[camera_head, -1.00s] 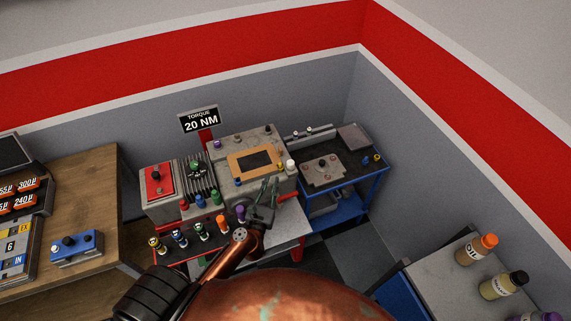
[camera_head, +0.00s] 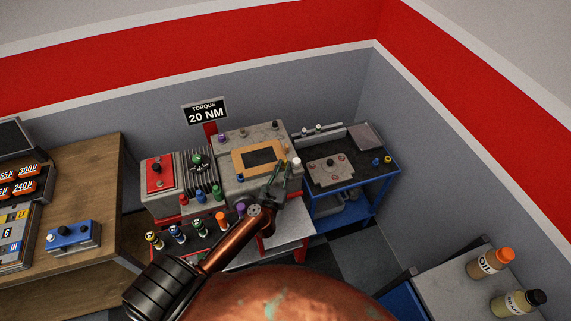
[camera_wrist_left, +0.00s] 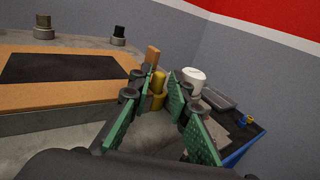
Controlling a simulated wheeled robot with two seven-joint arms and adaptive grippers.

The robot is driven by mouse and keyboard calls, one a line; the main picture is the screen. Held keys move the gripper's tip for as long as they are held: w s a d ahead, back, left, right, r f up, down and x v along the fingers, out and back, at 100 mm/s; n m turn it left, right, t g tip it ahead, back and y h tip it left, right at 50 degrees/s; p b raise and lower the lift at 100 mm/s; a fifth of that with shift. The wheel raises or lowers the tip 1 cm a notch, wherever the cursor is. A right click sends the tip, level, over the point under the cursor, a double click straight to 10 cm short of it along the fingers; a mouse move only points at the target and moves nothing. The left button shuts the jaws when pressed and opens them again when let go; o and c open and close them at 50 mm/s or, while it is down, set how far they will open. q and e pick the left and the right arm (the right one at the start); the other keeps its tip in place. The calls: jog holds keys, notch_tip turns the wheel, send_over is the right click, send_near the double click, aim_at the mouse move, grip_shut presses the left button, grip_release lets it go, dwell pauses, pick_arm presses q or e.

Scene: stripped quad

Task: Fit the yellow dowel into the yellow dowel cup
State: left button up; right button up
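In the left wrist view a yellow dowel (camera_wrist_left: 158,82) stands roughly upright between the fingertips of my left gripper (camera_wrist_left: 160,88). The fingers are drawn in close on both sides of it. My right gripper is in neither view.
A white knob (camera_head: 296,163) stands just right of the left fingers. The grey machine (camera_head: 228,183) carries a tan frame (camera_head: 239,166) and several knobs. Coloured pieces line a front rack (camera_head: 208,239). A blue cart (camera_head: 378,176) stands to the right.

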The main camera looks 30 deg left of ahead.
pick_arm(q)
jog(key=shift+w+a+f, duration=0.1)
jog(key=shift+w+a, duration=0.05)
jog(key=shift+w, duration=0.35)
grip_shut()
